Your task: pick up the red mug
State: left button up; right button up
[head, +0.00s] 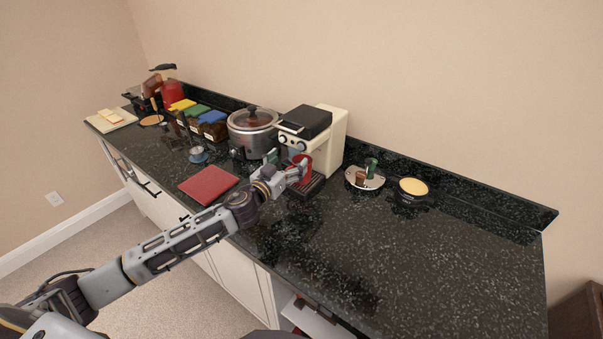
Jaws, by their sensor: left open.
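The red mug (304,168) stands at the front of the cream-and-black coffee machine (328,145), over its drip tray. Only part of the mug shows, because my left gripper covers some of it. My left gripper (293,168) reaches in from the left and is open right at the mug. One finger overlaps the mug in the picture; whether it touches cannot be told. My right gripper is not in view.
A steel pot (252,134) stands left of the machine, and a red board (209,184) lies in front.

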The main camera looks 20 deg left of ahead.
pick_arm(q)
jog(key=shift+f+b, duration=0.7)
jog(key=shift+f, duration=3.35)
jog(key=shift+w+d+r, duration=0.1)
jog(key=shift+w+r, duration=0.1)
jog(key=shift+w, duration=0.6)
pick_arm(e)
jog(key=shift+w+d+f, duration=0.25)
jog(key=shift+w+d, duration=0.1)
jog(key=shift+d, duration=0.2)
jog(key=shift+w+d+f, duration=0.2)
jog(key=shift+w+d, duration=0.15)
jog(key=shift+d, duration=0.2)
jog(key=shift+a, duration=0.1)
pick_arm(q)
jog(key=shift+w+d, duration=0.1)
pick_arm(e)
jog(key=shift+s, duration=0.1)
